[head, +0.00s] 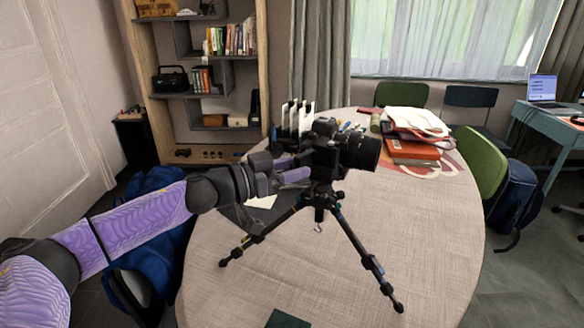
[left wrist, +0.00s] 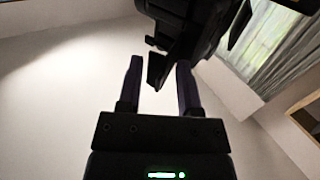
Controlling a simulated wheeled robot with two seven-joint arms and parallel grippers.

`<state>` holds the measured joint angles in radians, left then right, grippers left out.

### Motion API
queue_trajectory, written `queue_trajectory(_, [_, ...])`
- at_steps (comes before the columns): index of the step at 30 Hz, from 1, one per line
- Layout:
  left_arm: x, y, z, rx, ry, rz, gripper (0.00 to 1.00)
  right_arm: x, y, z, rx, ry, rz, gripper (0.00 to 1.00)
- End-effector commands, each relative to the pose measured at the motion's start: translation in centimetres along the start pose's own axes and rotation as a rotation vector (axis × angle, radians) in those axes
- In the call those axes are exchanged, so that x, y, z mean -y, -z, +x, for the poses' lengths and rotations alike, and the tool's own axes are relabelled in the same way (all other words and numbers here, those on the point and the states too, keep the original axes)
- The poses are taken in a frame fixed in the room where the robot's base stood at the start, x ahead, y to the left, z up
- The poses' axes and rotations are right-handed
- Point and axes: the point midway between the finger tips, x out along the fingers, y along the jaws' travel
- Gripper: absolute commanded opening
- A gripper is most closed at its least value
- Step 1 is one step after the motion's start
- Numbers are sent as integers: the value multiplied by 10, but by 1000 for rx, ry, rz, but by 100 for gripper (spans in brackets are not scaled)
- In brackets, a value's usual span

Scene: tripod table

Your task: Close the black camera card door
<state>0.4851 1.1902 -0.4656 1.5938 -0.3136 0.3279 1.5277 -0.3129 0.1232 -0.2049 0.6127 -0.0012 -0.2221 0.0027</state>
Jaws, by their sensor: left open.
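The black camera (head: 358,150) sits on a small black tripod (head: 322,200) on the round table, its lens pointing right. In the left wrist view the camera body (left wrist: 192,24) fills the top. Its black card door (left wrist: 157,71) sticks out as a small flap towards my gripper, standing open. My left gripper (left wrist: 158,76) is open, with the flap's end between its two fingertips, nearer the middle than either finger; I cannot tell whether they touch. In the head view my left gripper (head: 298,168) is at the camera's left side, and the door cannot be made out there. My right gripper is not in view.
A rack of upright white cards (head: 297,115) stands behind the camera. Books and papers (head: 413,135) lie at the back right. The tripod legs spread widely. A green chair (head: 482,160) stands at the right.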

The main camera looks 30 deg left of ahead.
Motion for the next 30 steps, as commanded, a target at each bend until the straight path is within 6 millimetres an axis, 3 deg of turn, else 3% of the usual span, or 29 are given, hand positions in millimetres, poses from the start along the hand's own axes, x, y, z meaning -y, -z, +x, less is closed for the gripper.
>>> queue_trajectory(5, [0,0,0,0,0,0,43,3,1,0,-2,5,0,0])
queue_trajectory(11, [0,0,0,0,0,-1,1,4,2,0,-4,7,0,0])
queue_trajectory(30, [-1,0,1,-3,12,-1,0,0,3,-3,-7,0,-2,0])
